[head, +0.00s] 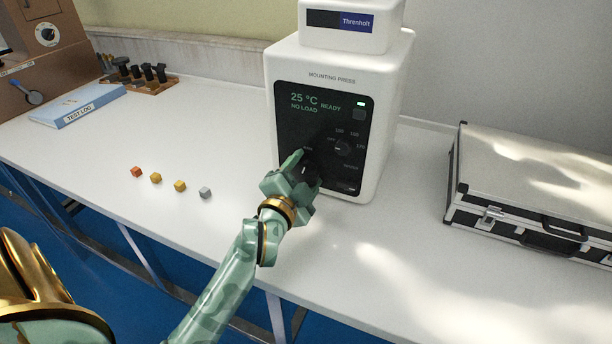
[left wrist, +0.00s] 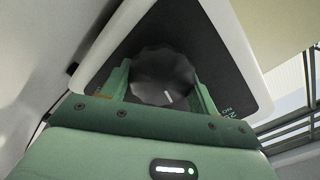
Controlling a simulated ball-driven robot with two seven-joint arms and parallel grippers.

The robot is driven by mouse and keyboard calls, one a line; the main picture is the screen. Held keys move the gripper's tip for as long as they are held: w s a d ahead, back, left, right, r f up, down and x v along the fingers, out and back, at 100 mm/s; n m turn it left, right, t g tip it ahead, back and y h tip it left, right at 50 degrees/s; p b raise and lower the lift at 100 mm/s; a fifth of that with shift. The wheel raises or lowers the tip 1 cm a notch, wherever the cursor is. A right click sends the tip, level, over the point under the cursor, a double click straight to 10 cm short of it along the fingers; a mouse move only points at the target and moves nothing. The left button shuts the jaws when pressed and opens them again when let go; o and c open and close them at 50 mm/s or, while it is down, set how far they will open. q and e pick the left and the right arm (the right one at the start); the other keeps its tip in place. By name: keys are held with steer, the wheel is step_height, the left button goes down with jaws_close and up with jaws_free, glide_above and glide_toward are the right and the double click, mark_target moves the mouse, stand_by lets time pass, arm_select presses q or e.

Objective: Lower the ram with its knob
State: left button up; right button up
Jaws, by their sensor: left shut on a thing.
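The white mounting press (head: 398,110) stands on the bench with a black front panel (head: 290,124). Its display reads 25 °C, READY and NO LOAD. My left gripper (head: 303,170) is at the lower left of this panel, shut on the dark ram knob (head: 305,171). In the left wrist view the round, fluted knob (left wrist: 163,78) sits between the two green fingers (left wrist: 160,88), with a light mark near its lower edge. The gripper hides part of the panel around the knob. A smaller dial (head: 343,148) is on the panel to the right. My right gripper is not in view.
Several small cubes (head: 180,186) lie on the white bench (head: 90,150) left of my arm. A silver case (head: 530,190) stands at the right. A blue test log (head: 77,108), a rack of dark-knobbed pieces (head: 140,80) and a brown machine (head: 50,60) are at the back left.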

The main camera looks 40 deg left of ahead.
arm_select(q)
steer(key=shift+f+n, duration=0.15)
steer(key=shift+n, duration=0.25)
steer(key=o, duration=1)
steer(key=shift+c, duration=0.2)
steer(key=v, duration=1.6)
steer(key=shift+s, duration=0.2)
